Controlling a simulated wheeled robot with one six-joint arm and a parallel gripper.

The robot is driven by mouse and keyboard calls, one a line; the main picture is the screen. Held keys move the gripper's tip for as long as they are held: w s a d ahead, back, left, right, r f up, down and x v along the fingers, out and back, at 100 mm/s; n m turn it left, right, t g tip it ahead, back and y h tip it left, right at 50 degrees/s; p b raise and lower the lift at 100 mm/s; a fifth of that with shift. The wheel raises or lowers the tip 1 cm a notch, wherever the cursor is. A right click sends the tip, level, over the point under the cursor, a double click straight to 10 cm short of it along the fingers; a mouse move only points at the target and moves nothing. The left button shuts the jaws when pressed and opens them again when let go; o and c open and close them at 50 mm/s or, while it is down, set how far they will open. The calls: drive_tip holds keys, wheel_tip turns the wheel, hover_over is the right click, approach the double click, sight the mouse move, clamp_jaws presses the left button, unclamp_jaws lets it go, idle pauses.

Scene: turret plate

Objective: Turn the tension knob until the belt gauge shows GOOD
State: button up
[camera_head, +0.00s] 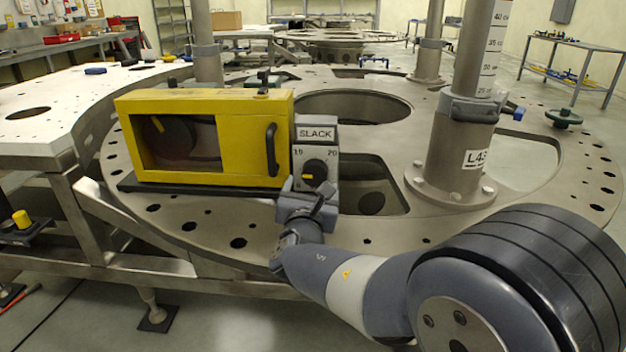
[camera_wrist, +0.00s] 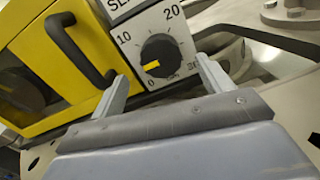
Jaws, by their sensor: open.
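The tension knob (camera_head: 315,173) is a black dial with a yellow pointer on a grey box to the right of the yellow belt housing (camera_head: 203,101). In the wrist view the knob (camera_wrist: 160,55) faces me, its pointer toward the low end of a scale marked 0, 10, 20 and 30. The belt gauge (camera_head: 315,133) above it reads SLACK; in the wrist view its label is cut off at the top. My gripper (camera_wrist: 162,80) is open, with one finger on each side of the knob and apart from it. In the head view my wrist partly hides the fingers.
A black handle (camera_wrist: 80,48) juts from the housing close to my left finger. A large post labelled L43 (camera_head: 463,150) stands to the right on the turret plate (camera_head: 240,222). The plate has large openings and several small holes.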

sight(314, 176)
drive_tip(key=shift+w+d, duration=0.15)
drive_tip(key=shift+w, duration=2.05)
drive_tip(key=shift+c, duration=0.2)
drive_tip(key=c, duration=0.9)
